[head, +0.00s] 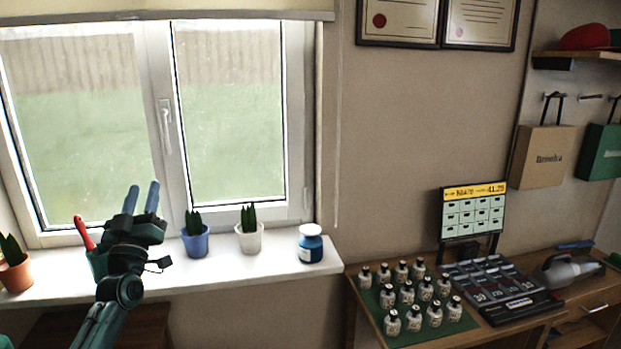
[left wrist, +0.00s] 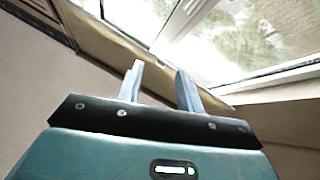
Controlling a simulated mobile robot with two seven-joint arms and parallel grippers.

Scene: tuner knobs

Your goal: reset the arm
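My left gripper (head: 141,198) is raised in front of the window at the left of the head view, its two fingers pointing up. In the left wrist view the fingers (left wrist: 160,85) stand apart with nothing between them, so it is open and empty. My left arm comes up from the lower left edge. My right gripper is in neither view.
The white sill (head: 275,263) holds a blue pot (head: 195,243), a white pot (head: 249,238) and a blue jar (head: 310,244). At the right, a desk carries several small bottles on a green mat (head: 378,325), a keyed device (head: 500,288) and a display (head: 472,212).

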